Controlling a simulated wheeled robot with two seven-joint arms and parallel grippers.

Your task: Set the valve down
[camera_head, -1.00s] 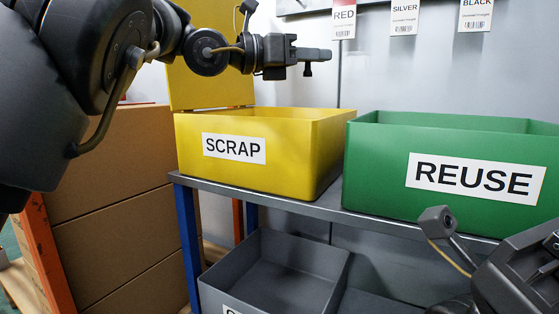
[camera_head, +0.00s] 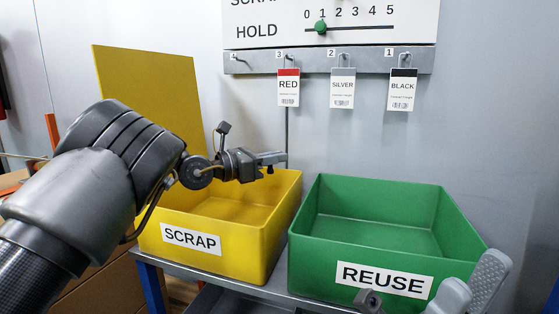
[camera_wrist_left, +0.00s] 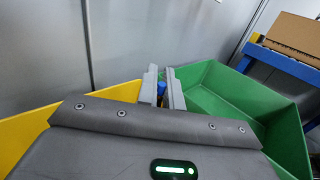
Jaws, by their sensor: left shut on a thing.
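My left gripper (camera_head: 270,159) is over the back right part of the yellow SCRAP bin (camera_head: 281,236), near the gap to the green REUSE bin (camera_head: 312,247). It is shut on the valve, of which a small blue part (camera_wrist_left: 161,89) shows between the fingers in the left wrist view. The rest of the valve is hidden by the fingers. A small dark bit shows below the fingertips in the head view. My right gripper (camera_head: 472,284) shows in part at the lower right, in front of the REUSE bin. Its grey fingers are cut off by the frame.
Both bins stand on a grey shelf (camera_head: 190,271), and their visible insides look empty. RED (camera_head: 288,88), SILVER (camera_head: 342,89) and BLACK (camera_head: 402,91) tags hang from a hook rail behind. A HOLD slider board (camera_head: 330,27) is above. A cardboard box (camera_wrist_left: 293,37) shows at the right in the wrist view.

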